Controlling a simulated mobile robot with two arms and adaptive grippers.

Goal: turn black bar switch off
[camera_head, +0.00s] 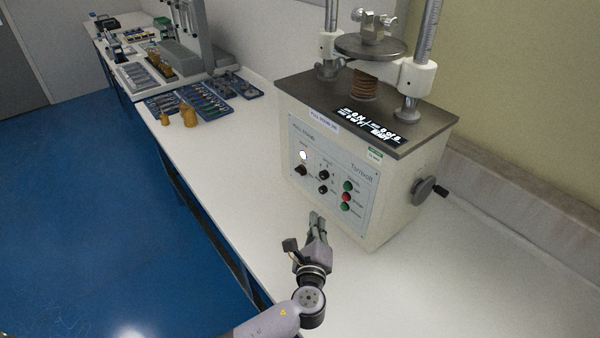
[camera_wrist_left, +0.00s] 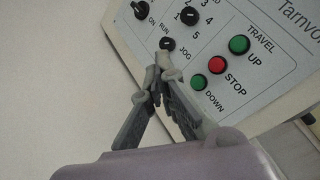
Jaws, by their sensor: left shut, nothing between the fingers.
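The black bar switch (camera_head: 300,170) sits at the left of the tester's front panel, below a lit white lamp (camera_head: 303,155). In the left wrist view the switch (camera_wrist_left: 139,9) is at the top edge, partly cut off, near an "ON" label; I cannot tell its setting surely. My left gripper (camera_head: 314,216) is shut and empty, in front of the panel and below the switch. In the left wrist view its closed fingertips (camera_wrist_left: 157,64) appear just below the RUN/JOG knob (camera_wrist_left: 168,44); contact with it cannot be told. My right gripper is out of view.
The tester (camera_head: 400,195) carries another black knob (camera_head: 324,174), green and red buttons (camera_head: 347,197) and a side handwheel (camera_head: 424,190). The white bench (camera_head: 250,150) is clear around the gripper. Blue tool trays (camera_head: 222,87) lie farther back.

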